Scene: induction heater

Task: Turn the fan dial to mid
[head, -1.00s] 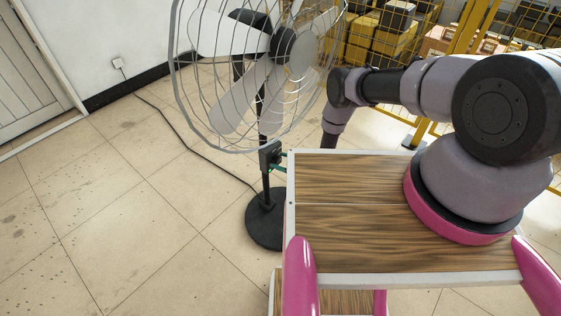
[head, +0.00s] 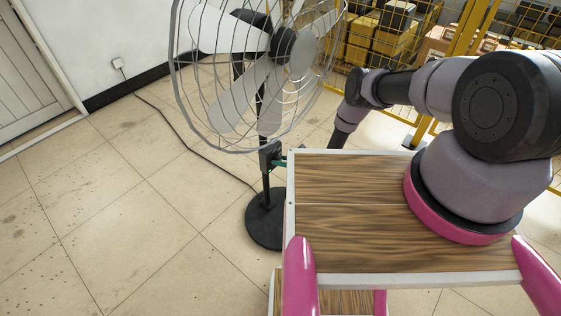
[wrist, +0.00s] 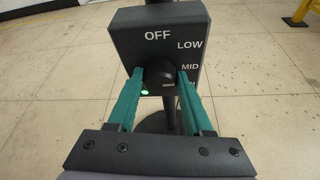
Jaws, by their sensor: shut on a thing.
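The standing fan (head: 262,60) has a dark control box (head: 270,156) on its pole. In the wrist view the box (wrist: 125,42) faces me with the labels OFF, LOW and MID, plus a lower label mostly hidden by my right finger. The round black fan dial (wrist: 157,76) sits between the teal fingers of my gripper (wrist: 160,74), which is shut on it. A pale mark shows on the dial's lower right side; its exact setting is hard to tell. In the head view only the gripper's teal tips (head: 279,163) show, at the box.
The fan's round base (head: 264,228) stands on the tiled floor, with a cable (head: 185,132) running to a wall socket (head: 118,63). A yellow mesh fence (head: 448,85) with boxes behind it is at the back right. The floor to the left is open.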

